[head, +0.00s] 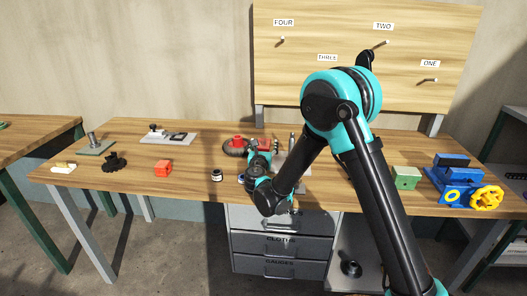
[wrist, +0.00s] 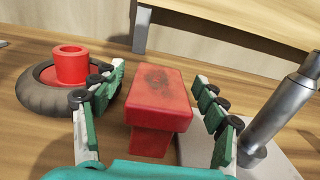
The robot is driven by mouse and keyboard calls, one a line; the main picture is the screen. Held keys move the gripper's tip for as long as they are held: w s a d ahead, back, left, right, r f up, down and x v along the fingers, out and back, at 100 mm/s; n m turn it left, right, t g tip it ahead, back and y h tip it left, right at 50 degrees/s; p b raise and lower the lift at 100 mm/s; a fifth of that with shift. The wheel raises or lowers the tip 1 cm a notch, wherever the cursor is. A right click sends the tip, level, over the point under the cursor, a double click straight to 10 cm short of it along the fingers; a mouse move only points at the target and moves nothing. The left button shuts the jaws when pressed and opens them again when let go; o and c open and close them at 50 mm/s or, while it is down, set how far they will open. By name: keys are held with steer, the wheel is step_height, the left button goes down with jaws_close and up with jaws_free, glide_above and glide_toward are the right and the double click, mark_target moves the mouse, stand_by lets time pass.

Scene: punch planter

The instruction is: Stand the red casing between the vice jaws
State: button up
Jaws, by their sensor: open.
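The red casing (wrist: 155,95), a block with a wider upper part over a narrower lower part and a dark worn patch on top, is between my gripper's fingers in the wrist view. In the head view the casing (head: 268,145) shows partly behind my gripper (head: 259,158). My gripper (wrist: 157,78) is open, with one green-and-grey finger on each side of the casing; a gap shows at the left, and contact at the right is unclear. The blue vice (head: 455,191) with a yellow handwheel (head: 487,197) stands at the bench's right end. The gap between its jaws is hard to make out.
A grey metal post (wrist: 285,105) on a plate stands close right. A green block (head: 405,178) is left of the vice.

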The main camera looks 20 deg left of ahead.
mark_target(264, 143)
jaws_close()
stand_by(0.4)
steer(key=shift+r, duration=0.15)
step_height(264, 143, up, 20)
stand_by(0.6)
